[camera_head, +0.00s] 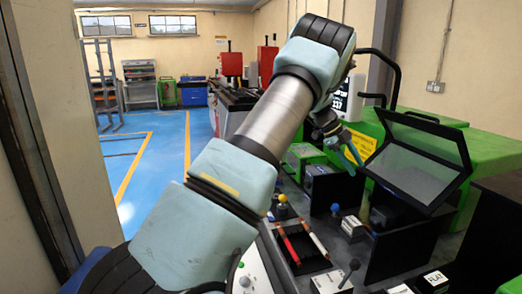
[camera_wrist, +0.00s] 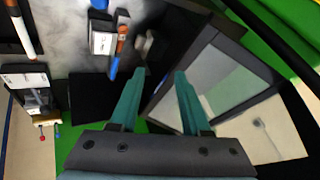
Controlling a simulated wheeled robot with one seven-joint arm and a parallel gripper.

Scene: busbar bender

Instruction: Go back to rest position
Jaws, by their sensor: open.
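My gripper (camera_head: 352,157) is in front of the green machine, just left of a black-framed clear panel (camera_head: 424,158). In the wrist view my gripper (camera_wrist: 160,72) shows two teal fingers spread apart, with nothing held between them. The clear panel (camera_wrist: 215,75) lies beyond and to the right of the fingers there; I cannot tell how close it is. My arm reaches across the middle of the head view and hides part of the bench behind it.
A green machine (camera_head: 480,150) stands at the right. Below my gripper are a black tray (camera_head: 312,262) with red and white bars, a blue-knobbed block (camera_head: 351,227) and black upright plates (camera_head: 398,250). Blue floor (camera_head: 155,170) is open at the left, beside a near wall (camera_head: 75,130).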

